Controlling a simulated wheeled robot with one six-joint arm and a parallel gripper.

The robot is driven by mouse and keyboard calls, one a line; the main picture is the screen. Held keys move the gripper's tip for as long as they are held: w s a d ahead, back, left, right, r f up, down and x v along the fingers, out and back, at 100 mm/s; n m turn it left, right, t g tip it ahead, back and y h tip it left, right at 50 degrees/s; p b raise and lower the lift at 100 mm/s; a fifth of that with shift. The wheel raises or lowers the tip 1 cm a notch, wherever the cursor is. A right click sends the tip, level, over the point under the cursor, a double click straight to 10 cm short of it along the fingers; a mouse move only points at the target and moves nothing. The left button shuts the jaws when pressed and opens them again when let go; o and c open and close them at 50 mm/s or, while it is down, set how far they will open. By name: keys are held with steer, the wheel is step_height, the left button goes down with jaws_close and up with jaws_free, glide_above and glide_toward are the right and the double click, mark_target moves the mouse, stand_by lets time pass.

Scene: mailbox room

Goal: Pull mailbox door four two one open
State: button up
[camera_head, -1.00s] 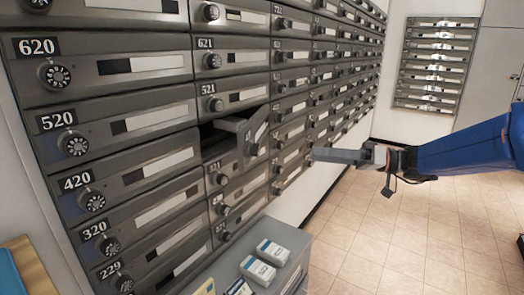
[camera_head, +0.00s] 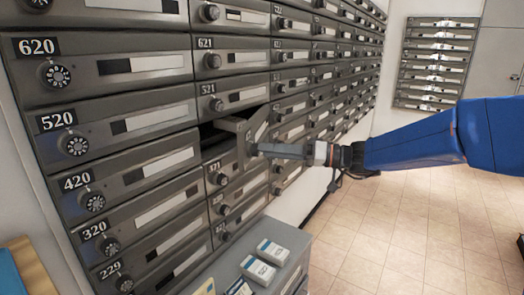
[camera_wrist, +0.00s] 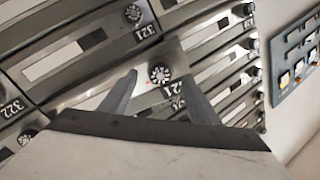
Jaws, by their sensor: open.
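Mailbox door 421 (camera_head: 259,122) stands partly open in the second column, swung out from its dark compartment below door 521. Its round dial knob (camera_wrist: 160,73) shows in the wrist view, with the tilted 421 label beside it. My gripper (camera_head: 254,149) is at the outer face of this door in the head view, and hides the knob there. In the wrist view my gripper (camera_wrist: 153,73) is open, with one finger on either side of the knob. I cannot tell whether the fingers touch it.
Closed doors surround it, including door 521 (camera_head: 235,98) above and door 420 (camera_head: 140,180) to the left. A grey cabinet (camera_head: 293,240) with small labelled boxes (camera_head: 272,251) stands below. The tiled floor (camera_head: 390,235) at right is clear.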

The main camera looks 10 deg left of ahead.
steer(key=shift+a, duration=1.55)
